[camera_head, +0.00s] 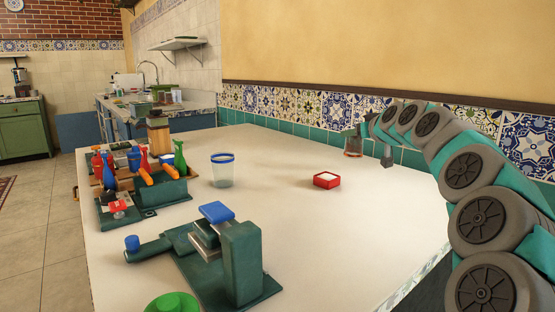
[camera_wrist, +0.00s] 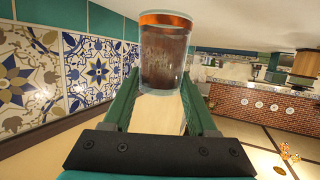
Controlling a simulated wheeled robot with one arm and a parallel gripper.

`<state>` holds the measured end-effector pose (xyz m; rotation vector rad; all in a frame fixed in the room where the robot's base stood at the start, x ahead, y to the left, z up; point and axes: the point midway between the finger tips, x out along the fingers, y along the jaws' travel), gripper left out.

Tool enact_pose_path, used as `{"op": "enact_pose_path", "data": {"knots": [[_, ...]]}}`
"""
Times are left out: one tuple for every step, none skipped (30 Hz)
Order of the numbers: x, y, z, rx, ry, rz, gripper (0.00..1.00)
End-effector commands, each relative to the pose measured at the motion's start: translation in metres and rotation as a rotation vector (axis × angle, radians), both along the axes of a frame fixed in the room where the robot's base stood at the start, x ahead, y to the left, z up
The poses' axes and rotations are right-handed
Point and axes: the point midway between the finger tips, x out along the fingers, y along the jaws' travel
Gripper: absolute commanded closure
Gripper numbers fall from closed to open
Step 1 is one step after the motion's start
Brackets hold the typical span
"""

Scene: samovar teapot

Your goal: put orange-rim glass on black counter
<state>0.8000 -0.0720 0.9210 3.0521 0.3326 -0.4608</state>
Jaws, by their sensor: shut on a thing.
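The orange-rim glass (camera_wrist: 166,58) is clear with an orange band near its top, and it looks dark through its wall in the wrist view. My gripper (camera_wrist: 165,90) is shut on it, with a green finger on each side of its lower part. In the head view, the glass (camera_head: 353,147) is at the back right, close to the tiled wall, with my gripper (camera_head: 364,137) at its right. Whether its base touches the white table is hard to tell. I cannot make out a black counter for certain in either view.
The white table (camera_head: 290,225) has clear room at its middle and right. On it are a blue-rim glass (camera_head: 222,171), a small red box (camera_head: 326,180), a green press-like device (camera_head: 240,260) and a rack with colourful bottles (camera_head: 140,175). A tiled wall (camera_head: 290,104) runs behind.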

Motion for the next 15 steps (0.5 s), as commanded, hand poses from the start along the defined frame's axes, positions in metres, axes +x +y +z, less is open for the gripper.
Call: {"op": "enact_pose_path", "data": {"knots": [[0.000,0.000,0.000,0.000,-0.001,0.000,0.99],[0.000,0.000,0.000,0.000,-0.001,0.000,0.99],[0.000,0.000,0.000,0.000,-0.001,0.000,0.99],[0.000,-0.001,0.000,0.000,-0.001,0.000,0.99],[-0.001,-0.002,0.001,0.001,-0.001,-0.001,0.99],[-0.003,-0.004,0.001,0.001,-0.001,-0.001,0.99],[-0.004,-0.007,0.001,0.003,-0.001,-0.002,0.99],[-0.007,-0.011,0.001,0.004,-0.002,-0.002,0.99],[-0.011,-0.017,0.001,0.005,-0.003,-0.002,0.99],[-0.015,-0.023,0.001,0.005,-0.004,-0.002,0.99],[-0.019,-0.028,0.000,0.004,-0.004,-0.002,0.99],[-0.024,-0.037,-0.001,0.004,-0.003,-0.002,0.99],[-0.027,-0.043,-0.002,0.004,-0.002,-0.002,0.99],[-0.031,-0.049,-0.004,0.005,-0.002,-0.001,0.99],[-0.036,-0.057,-0.005,0.004,-0.001,-0.002,0.99]]}}
